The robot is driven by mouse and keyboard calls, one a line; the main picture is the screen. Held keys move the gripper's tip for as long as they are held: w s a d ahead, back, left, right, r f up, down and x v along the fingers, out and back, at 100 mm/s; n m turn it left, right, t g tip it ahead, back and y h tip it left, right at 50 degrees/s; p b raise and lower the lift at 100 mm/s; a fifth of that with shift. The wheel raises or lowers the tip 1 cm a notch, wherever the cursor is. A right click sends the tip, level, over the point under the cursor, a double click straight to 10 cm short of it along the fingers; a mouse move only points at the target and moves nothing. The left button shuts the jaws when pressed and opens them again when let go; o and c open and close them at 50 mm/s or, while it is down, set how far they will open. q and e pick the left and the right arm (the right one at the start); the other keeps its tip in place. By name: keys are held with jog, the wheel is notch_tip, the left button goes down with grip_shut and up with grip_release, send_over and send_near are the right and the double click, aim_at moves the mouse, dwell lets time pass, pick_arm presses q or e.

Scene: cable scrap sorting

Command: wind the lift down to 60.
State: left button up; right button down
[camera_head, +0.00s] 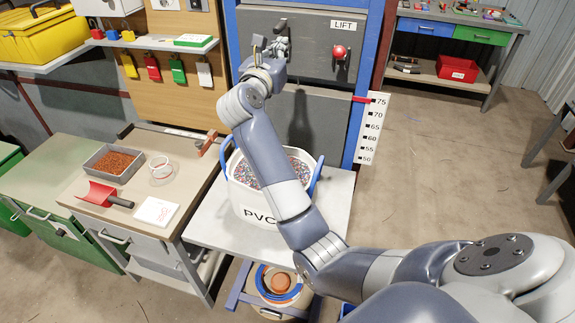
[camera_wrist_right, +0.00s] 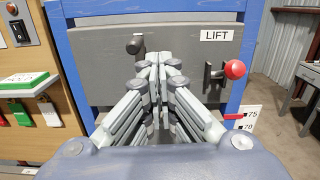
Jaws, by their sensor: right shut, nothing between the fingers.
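The lift is a dark grey panel (camera_head: 310,80) in a blue frame with a LIFT label (camera_head: 343,25). A red ball knob (camera_head: 339,51) on a dark lever or crank is on its right side; the knob also shows in the wrist view (camera_wrist_right: 235,69). A white scale (camera_head: 372,130) runs from 50 to 75, and its red pointer (camera_head: 362,100) stands at about 75. My right gripper (camera_head: 277,42) is shut and empty in front of the panel, left of the red knob. In the wrist view its fingers (camera_wrist_right: 158,62) are together beside a dark knob (camera_wrist_right: 134,44). My left gripper is out of view.
A white PVC tub (camera_head: 260,213) of granules stands on a pale platform (camera_head: 212,232) below my right arm. A bench (camera_head: 80,190) at left holds a tray, a red scoop and a cup. A bench (camera_head: 455,88) stands at back right. The floor at right is largely clear.

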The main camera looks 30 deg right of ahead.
jog(key=x, duration=0.9)
jog(key=shift+f+m+b, duration=0.15)
jog(key=shift+m+b, duration=0.15)
jog(key=shift+b, duration=0.15)
dwell(1.1)
